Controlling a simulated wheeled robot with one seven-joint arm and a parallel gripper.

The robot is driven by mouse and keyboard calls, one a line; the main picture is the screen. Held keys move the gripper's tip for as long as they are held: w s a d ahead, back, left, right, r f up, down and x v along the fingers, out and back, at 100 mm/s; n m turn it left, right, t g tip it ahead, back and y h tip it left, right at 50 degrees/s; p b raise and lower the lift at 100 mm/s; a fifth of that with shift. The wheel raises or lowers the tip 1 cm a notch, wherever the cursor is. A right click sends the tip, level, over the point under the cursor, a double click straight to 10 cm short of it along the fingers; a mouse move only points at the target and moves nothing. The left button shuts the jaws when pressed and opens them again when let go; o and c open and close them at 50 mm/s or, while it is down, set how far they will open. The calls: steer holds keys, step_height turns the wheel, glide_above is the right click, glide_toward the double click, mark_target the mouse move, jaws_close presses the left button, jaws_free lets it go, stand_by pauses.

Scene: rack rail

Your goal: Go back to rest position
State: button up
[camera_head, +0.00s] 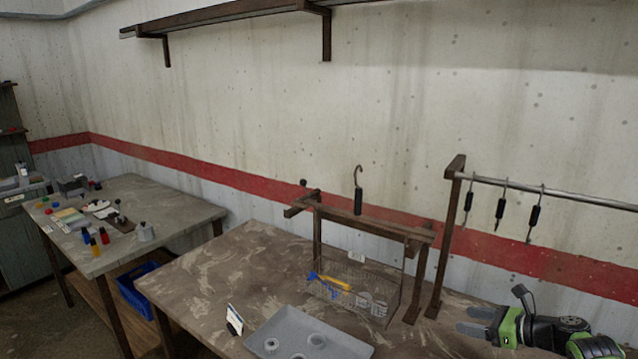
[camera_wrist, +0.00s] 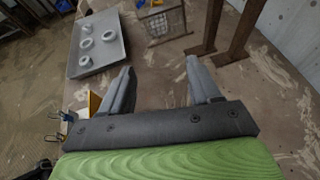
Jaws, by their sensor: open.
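My gripper (camera_head: 474,321) is at the lower right in the head view, above the right part of the brown table (camera_head: 205,270). In the wrist view my gripper (camera_wrist: 158,88) has its two grey fingers spread apart, with nothing between them but the table top below. It is open and empty, to the right of the grey tray and clear of the rack.
A grey tray (camera_head: 281,324) with ring-shaped parts lies at the front. Behind it stand a wire basket (camera_head: 318,290) and a wooden frame with a hook tool (camera_head: 358,193). A rail (camera_head: 560,190) with several hanging tools stands at right. Another table (camera_head: 165,212) is left.

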steer(key=s+a+r+n+g+h, duration=0.2)
steer(key=s+a+n, duration=0.1)
steer(key=a+n, duration=0.3)
steer(key=s+a+r+n+g+h, duration=0.1)
steer(key=s+a+r+n+g, duration=0.2)
steer(key=a, duration=0.5)
steer(key=s+a+r+n+g+h, duration=0.2)
steer(key=a+n, duration=0.4)
steer(key=a, duration=0.1)
steer(key=s+r+n+t+h, duration=0.1)
steer(key=s+n, duration=0.5)
steer(key=s, duration=0.9)
steer(key=s+r+n+t+h, duration=0.1)
steer(key=s+r+n+h, duration=0.2)
steer(key=s, duration=1.3)
step_height(320, 180, up, 2)
steer(key=a+n, duration=0.1)
steer(key=n, duration=0.2)
steer(key=shift+r+t, duration=0.15)
steer(key=shift+t, duration=0.25)
steer(key=shift+s+d, duration=0.1)
